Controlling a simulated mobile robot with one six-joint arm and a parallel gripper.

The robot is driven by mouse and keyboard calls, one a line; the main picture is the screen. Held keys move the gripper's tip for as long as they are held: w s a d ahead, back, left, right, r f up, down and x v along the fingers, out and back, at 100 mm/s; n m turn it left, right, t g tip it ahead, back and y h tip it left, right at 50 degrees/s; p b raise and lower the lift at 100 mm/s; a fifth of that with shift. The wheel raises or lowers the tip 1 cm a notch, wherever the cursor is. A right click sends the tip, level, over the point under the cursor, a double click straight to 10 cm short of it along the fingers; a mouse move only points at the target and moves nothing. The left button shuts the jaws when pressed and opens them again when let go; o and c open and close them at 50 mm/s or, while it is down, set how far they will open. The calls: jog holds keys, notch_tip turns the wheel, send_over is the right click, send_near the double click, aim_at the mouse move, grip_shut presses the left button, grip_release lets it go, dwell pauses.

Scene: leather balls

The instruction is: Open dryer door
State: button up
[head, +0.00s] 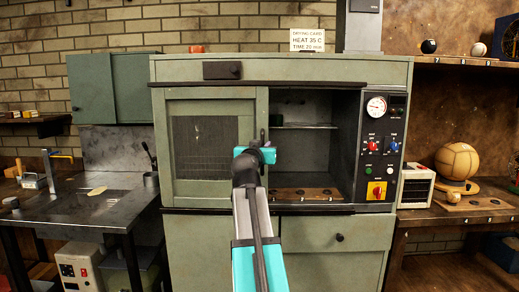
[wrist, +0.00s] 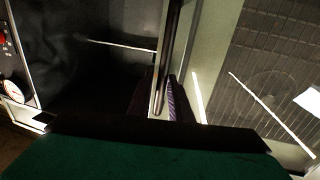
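The dryer is a grey-green cabinet (head: 430,66) in the head view. Its door (head: 180,188), a green frame around a dark mesh window, covers the left part of the front. The right part of the opening is uncovered and shows the dark chamber (head: 310,150). My gripper (head: 262,143) is in front of the door's right edge, by the handle area. My arm hides part of the door there. In the wrist view the door edge (wrist: 200,60) stands upright near the middle, with the mesh window on its right.
A control panel (head: 379,150) with a gauge and knobs is right of the chamber. A chamber shelf has several round holes (head: 308,193). A metal bench (head: 85,205) stands left; a wooden bench with a leather ball (head: 457,162) and white heater (head: 416,186) stands right.

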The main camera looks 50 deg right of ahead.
jog(key=shift+f, duration=0.1)
jog(key=v, duration=1.3)
jog(key=shift+s+a, duration=0.2)
jog(key=shift+a, duration=0.15)
dwell(0.6)
